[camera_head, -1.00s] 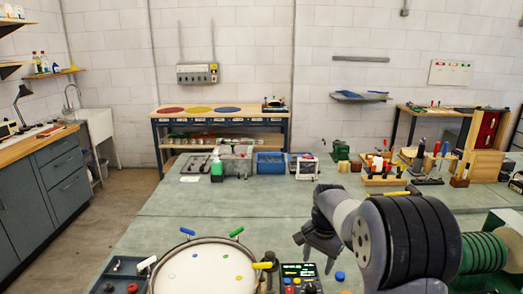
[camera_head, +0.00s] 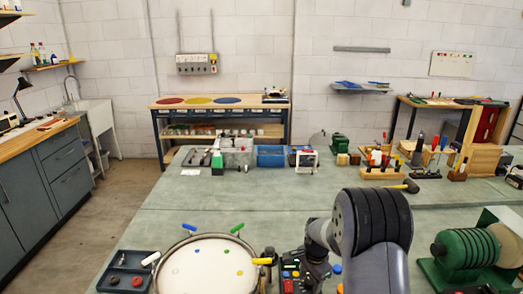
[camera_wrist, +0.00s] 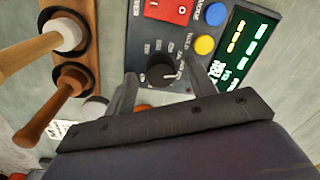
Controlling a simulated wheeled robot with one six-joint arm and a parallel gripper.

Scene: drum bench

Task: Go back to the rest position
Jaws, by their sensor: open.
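My gripper (camera_wrist: 160,88) is open, with its two fingers apart and no object visible between them. In the wrist view, the fingers lie over the lower part of a dark control box (camera_wrist: 158,48) with a black knob, red, blue and yellow buttons and a lit green screen. In the head view, my arm stands in front of the right part of this box (camera_head: 292,262) and hides some of it. The fingertips cannot be made out there. Whether they touch the box cannot be told.
A round drum (camera_head: 205,268) with coloured handles on its rim stands left of the box. A dark tray (camera_head: 127,258) is beside it. A green ribbed machine (camera_head: 468,248) stands at right. A wooden rack (camera_wrist: 75,18) holds wooden-handled tools. The middle of the bench (camera_head: 235,205) is clear.

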